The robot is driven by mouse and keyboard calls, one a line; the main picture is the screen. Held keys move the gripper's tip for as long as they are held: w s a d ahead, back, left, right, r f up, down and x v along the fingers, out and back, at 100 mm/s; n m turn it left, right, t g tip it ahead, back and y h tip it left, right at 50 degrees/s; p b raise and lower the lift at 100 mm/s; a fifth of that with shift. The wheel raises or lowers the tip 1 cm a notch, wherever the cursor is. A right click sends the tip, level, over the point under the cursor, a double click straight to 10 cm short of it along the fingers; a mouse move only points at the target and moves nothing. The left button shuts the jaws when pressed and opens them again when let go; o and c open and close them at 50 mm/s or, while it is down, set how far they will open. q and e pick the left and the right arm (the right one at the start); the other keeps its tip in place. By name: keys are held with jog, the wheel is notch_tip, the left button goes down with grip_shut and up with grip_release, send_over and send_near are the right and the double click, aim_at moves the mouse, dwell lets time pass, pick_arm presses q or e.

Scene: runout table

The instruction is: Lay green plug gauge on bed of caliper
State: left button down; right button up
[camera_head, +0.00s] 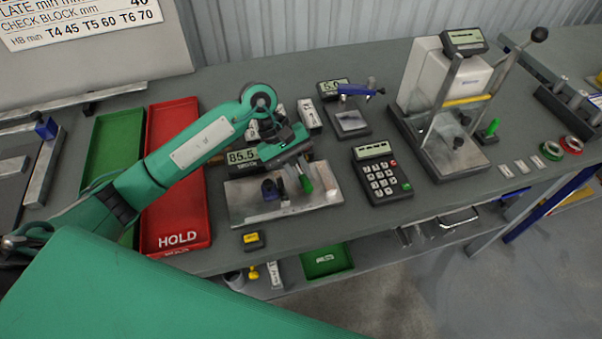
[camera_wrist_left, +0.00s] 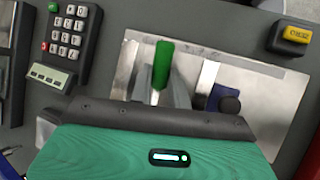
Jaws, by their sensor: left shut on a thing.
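The green plug gauge (camera_head: 305,184) is in my left gripper (camera_head: 300,182), over the right half of the caliper's metal bed. In the left wrist view its green handle (camera_wrist_left: 162,66) shows by the gripper's fingers; its other end is hidden. The caliper has a silver bed plate (camera_head: 240,206), a display reading 85.5 (camera_head: 242,156) behind it, and a dark blue part (camera_head: 270,190) on the bed left of the gauge. The bed also shows in the left wrist view (camera_wrist_left: 265,98). I cannot tell whether the gauge touches the bed. My right gripper is not in view.
A red HOLD tray (camera_head: 175,228) and a green tray (camera_head: 112,140) lie left of the caliper. A keypad device (camera_head: 381,181) stands to the right, a press-like tester (camera_head: 440,100) beyond it. A small yellow-topped block (camera_head: 253,240) sits near the front edge.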

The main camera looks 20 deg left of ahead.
pick_arm(q)
jog(key=c, duration=1.3)
grip_release()
jog(key=shift+o, duration=0.2)
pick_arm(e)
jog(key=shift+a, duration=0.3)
